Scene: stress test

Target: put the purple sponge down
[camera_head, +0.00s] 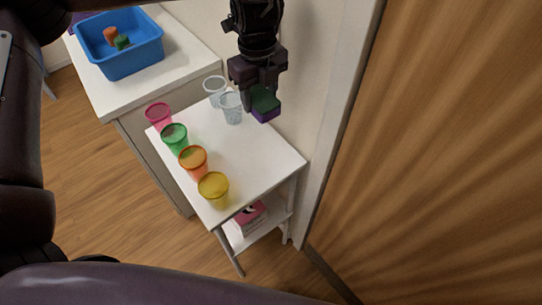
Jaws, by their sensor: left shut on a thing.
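My left gripper (262,88) shows at the top centre, pointing down and shut on the purple sponge (266,115). The sponge has a green top layer and a purple lower part. It shows near the back right edge of a small white table (245,155), close to the wall. I cannot tell whether it touches the table top or hangs above it. My right gripper is not in view.
Pink (158,116), green (175,137), orange (194,161) and yellow (213,188) cups line the table's left side. Two clear cups (231,107) stand at the back. The table's middle and right are free. A blue bin (122,62) sits on a white cabinet.

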